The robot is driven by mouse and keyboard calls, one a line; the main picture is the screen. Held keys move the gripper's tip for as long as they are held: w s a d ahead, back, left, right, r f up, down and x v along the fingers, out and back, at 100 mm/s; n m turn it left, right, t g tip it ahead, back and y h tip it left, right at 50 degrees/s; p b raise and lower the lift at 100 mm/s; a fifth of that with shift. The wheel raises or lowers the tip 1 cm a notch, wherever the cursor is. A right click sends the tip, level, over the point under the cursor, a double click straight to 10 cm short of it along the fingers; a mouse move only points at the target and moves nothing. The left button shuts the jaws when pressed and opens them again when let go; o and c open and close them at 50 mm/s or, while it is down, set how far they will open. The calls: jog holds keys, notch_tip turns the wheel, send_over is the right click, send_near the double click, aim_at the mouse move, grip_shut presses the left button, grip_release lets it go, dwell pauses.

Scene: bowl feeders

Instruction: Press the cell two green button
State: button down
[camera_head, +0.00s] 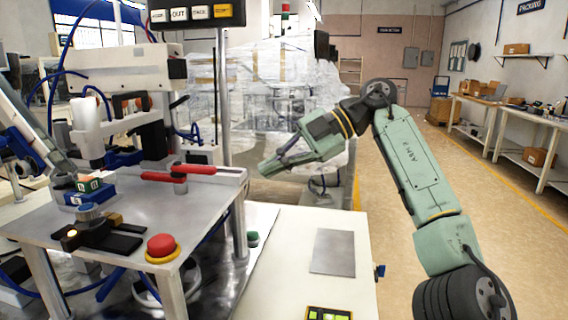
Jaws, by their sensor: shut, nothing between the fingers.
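My gripper (268,168) is at the end of my green arm, in the middle of the view. It points left, its fingers are shut, and it is in the air. A dark green round button (253,237) shows low at the right edge of the metal machine table, below my gripper and apart from it. A small panel (329,313) with lit yellow-green squares is cut off by the bottom edge. I cannot tell which of these belongs to cell two; no cell label is readable.
A red mushroom button (161,246) on a yellow base sits on the metal table (210,205). A pale worktop (290,270) bears a grey plate (332,252). A labelled button box (195,14) hangs above. The floor at right is clear.

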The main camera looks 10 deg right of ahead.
jog(key=shift+s+a+r+y, duration=0.1)
jog(key=shift+s+r+y, duration=0.2)
jog(key=shift+s+r, duration=0.4)
jog(key=shift+s+f, duration=0.1)
notch_tip(320, 180, up, 9)
jog(key=p, duration=1)
